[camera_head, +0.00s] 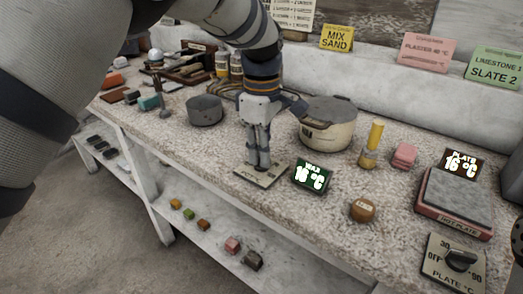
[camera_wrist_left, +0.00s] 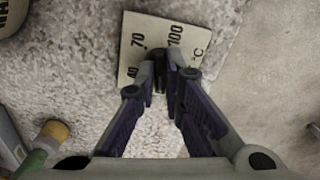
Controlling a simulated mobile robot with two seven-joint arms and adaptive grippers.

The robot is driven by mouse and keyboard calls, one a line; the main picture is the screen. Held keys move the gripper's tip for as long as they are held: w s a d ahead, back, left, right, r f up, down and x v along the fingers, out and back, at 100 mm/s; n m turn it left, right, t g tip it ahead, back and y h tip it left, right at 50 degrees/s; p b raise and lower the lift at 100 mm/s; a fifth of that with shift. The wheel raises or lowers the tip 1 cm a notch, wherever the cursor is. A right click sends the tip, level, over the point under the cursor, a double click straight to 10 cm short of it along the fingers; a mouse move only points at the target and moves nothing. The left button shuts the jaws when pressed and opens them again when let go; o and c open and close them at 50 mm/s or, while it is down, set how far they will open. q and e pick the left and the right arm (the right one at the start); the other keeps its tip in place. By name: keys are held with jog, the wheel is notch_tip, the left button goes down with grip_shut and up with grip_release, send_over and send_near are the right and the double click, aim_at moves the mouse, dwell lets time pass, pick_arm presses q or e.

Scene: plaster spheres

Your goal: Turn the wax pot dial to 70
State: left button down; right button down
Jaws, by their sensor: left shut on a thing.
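The wax pot (camera_head: 328,128), cream with a grey lid, stands on the stone-topped bench, right of my left gripper (camera_head: 258,160). The dial plate (camera_head: 262,178) lies flat at the bench's front edge, partly hidden under the gripper. In the left wrist view the plate (camera_wrist_left: 135,22) shows 40, 70, 100 and °C. There my left gripper (camera_wrist_left: 168,75) is shut on the dark dial knob (camera_wrist_left: 160,80), its fingers on either side. The fingers cover most of the knob, and I cannot tell where it points. The green wax display (camera_head: 312,176) reads 16 °C. My right gripper is not in view.
A grey bowl (camera_head: 205,110) stands left of the gripper. A yellow-handled tool (camera_head: 374,140), a pink block (camera_head: 404,155) and a brown round piece (camera_head: 363,209) lie to the right. The hot plate (camera_head: 455,200) has its own dial (camera_head: 455,262). A lower shelf (camera_head: 200,205) holds small blocks.

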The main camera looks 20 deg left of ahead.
pick_arm(q)
jog(key=m, duration=0.2)
jog(key=shift+r+m+p, duration=0.1)
jog(key=shift+m+p, duration=0.2)
jog(key=shift+m, duration=0.1)
jog(key=m, duration=0.2)
jog(key=shift+m, duration=0.4)
jog(key=m, duration=0.3)
jog(key=shift+m, duration=0.3)
jog(key=m, duration=0.3)
jog(key=shift+m+p, duration=0.3)
jog(key=m, duration=0.3)
jog(key=shift+m, duration=0.3)
jog(key=m, duration=0.3)
jog(key=shift+m, duration=0.3)
jog(key=m, duration=0.3)
jog(key=shift+m, duration=2.1)
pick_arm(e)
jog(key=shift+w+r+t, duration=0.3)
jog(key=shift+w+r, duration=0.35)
